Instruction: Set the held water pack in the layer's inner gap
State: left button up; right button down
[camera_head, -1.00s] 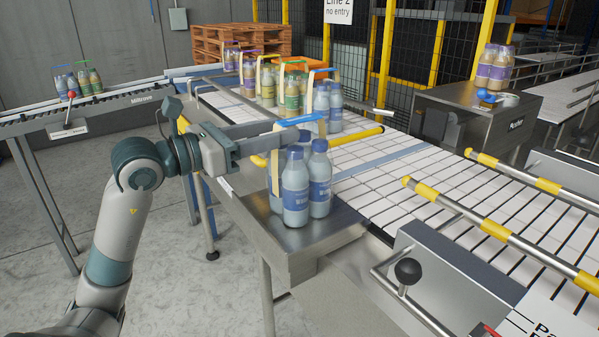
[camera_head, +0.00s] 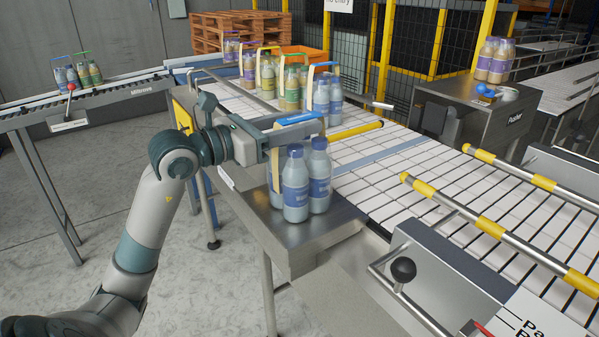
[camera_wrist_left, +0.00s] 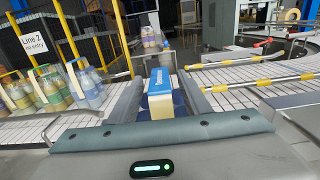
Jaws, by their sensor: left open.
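The water pack (camera_head: 307,190), blue-capped bottles with blue labels and a blue top handle, stands upright on the steel plate (camera_head: 345,222) at the belt's near side. My left gripper (camera_head: 298,135) is at the pack's top. In the left wrist view its open fingers (camera_wrist_left: 163,100) lie either side of the blue handle (camera_wrist_left: 160,82), with space beside it. The layer of packs stands further back on the white belt: a purple pack (camera_head: 249,72), a yellow one (camera_head: 268,80), a green one (camera_head: 291,92) and a blue one (camera_head: 328,98). My right gripper is not in view.
A yellow-ended bar (camera_head: 355,130) lies across the belt behind the pack. Yellow-banded rails (camera_head: 490,228) and a black knob (camera_head: 403,269) are at right. The white belt (camera_head: 400,185) right of the pack is clear. More packs stand on the left conveyor (camera_head: 100,98) and the pusher housing.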

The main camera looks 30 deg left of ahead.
aim_at(318, 113)
pick_arm(q)
jog(key=shift+w+d+r+p, duration=0.2)
jog(key=shift+w+r+p, duration=0.15)
jog(key=shift+w+r, duration=0.05)
jog(key=p+x, duration=0.1)
jog(key=x, duration=0.1)
jog(key=shift+w+d+r+p, duration=0.15)
jog(key=shift+w+p, duration=0.15)
jog(key=shift+p, duration=0.1)
jog(key=shift+w+d, duration=0.15)
jog(key=shift+w, duration=0.3)
grip_shut()
dwell(0.6)
